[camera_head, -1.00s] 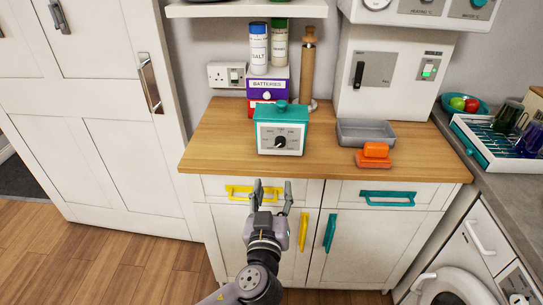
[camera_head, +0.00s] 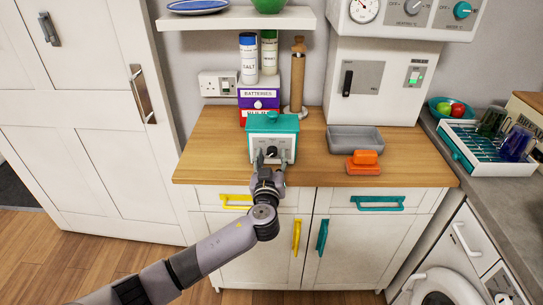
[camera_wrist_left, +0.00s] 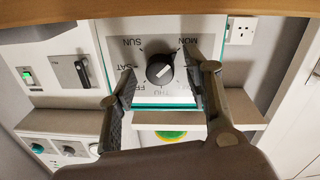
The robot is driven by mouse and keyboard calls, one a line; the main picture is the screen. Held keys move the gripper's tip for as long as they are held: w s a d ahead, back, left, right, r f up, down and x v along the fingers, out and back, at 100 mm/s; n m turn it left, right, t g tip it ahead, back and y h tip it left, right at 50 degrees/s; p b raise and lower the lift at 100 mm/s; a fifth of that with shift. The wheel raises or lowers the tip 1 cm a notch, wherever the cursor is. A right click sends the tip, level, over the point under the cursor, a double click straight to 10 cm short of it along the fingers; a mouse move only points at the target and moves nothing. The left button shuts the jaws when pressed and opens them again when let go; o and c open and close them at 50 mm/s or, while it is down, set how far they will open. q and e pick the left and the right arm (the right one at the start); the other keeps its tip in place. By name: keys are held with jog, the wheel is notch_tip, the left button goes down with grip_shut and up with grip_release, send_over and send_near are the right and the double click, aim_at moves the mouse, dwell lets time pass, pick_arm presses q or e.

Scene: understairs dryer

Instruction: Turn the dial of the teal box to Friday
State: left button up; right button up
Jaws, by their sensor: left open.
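The teal box (camera_head: 272,123) stands near the front edge of the wooden counter, with a teal lid and a pale front. Its black dial (camera_wrist_left: 160,69) shows in the left wrist view, which is upside down. Day names ring the dial; SUN, MON, SAT and THU read clearly, while FRI is partly hidden by a finger. The dial's white mark points toward MON. My left gripper (camera_head: 270,160) is open in front of the box. In the left wrist view its fingers (camera_wrist_left: 164,72) lie on either side of the dial, with gaps; contact is not visible. My right gripper is not in view.
A grey tray (camera_head: 355,140) and an orange sponge-like block (camera_head: 364,158) lie right of the box. Behind it are a purple batteries box (camera_head: 258,98), salt jar (camera_head: 248,60) and wooden mill (camera_head: 297,75). Counter to the box's left is clear.

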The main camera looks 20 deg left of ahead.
pick_arm(q)
jog(key=shift+w, duration=0.2)
jog(key=shift+c, duration=0.6)
grip_shut()
